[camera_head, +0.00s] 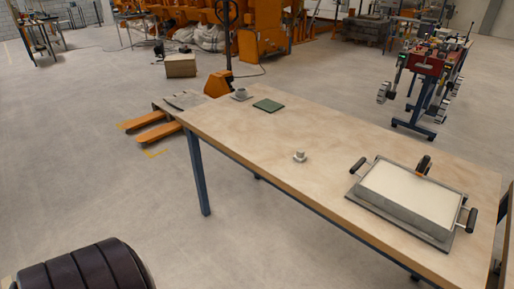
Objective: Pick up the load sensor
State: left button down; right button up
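A small light-grey metal piece with a raised knob (299,157) stands alone near the middle of the wooden table. It looks like the load sensor, but it is too small to be sure. The sandbed (447,238), a grey metal tray filled with pale, smooth sand, lies on the right part of the table. It has black handles at its left and right ends and a small orange and black part (424,164) at its back edge. Neither of my grippers shows in this view.
The table (235,130) also carries a grey cup-like object (240,93) on a flat base and a green square pad (268,105) toward its far left end. An orange pallet jack (218,84) stands behind that end.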

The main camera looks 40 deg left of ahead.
aim_at(300, 156)
jog(key=u, duration=1.05)
jog(key=z, duration=0.25)
jog(key=i+j+z, duration=0.1)
jog(key=j+z, duration=0.2)
jog(key=z, duration=0.2)
jog(key=j+z, duration=0.35)
jog(key=z, duration=0.15)
jog(key=j+z, duration=0.45)
jog(key=i+l, duration=0.05)
